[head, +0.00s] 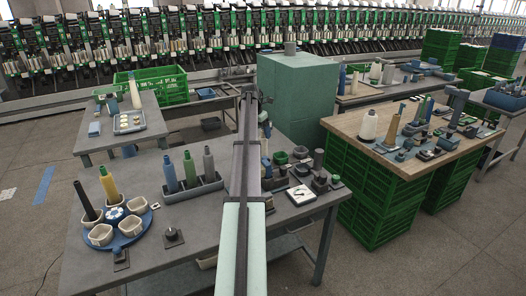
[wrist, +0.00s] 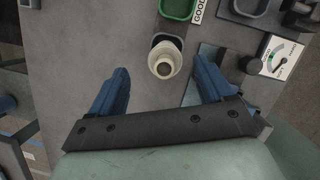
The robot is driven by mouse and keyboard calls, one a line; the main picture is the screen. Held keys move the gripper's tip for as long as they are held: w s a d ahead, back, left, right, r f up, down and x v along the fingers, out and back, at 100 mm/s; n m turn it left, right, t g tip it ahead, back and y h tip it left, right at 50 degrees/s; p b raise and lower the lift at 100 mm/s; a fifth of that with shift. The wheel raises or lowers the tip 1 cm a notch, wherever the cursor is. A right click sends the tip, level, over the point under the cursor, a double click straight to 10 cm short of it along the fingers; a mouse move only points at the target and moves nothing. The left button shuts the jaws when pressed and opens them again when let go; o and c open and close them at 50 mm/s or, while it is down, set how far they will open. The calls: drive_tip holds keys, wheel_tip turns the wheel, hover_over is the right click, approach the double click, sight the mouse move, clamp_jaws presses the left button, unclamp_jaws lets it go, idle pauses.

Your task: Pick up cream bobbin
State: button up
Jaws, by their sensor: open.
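The cream bobbin (wrist: 166,59) shows in the wrist view as a pale round cone seen from above, with an opening at its top. It stands at a dark-rimmed holder on the grey table. My gripper (wrist: 160,67) is open, with its blue fingers spread to the left and right of the bobbin. Gaps show between the bobbin and both fingers, and nothing is held. In the head view my arm covers this part of the table, and I cannot make out the bobbin there.
A green bin (wrist: 178,8) lies just beyond the bobbin. A white dial gauge (wrist: 280,58) sits to the right. In the head view, a rack with several cones (head: 192,188) and a blue round tray with cups (head: 118,229) stand left of my arm.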

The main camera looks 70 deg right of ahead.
sight(264, 137)
drive_tip(key=shift+s+x, duration=0.2)
drive_tip(key=shift+x, duration=1.05)
drive_tip(key=shift+s+x, duration=0.15)
drive_tip(key=shift+x, duration=1.05)
drive_tip(key=c, duration=1)
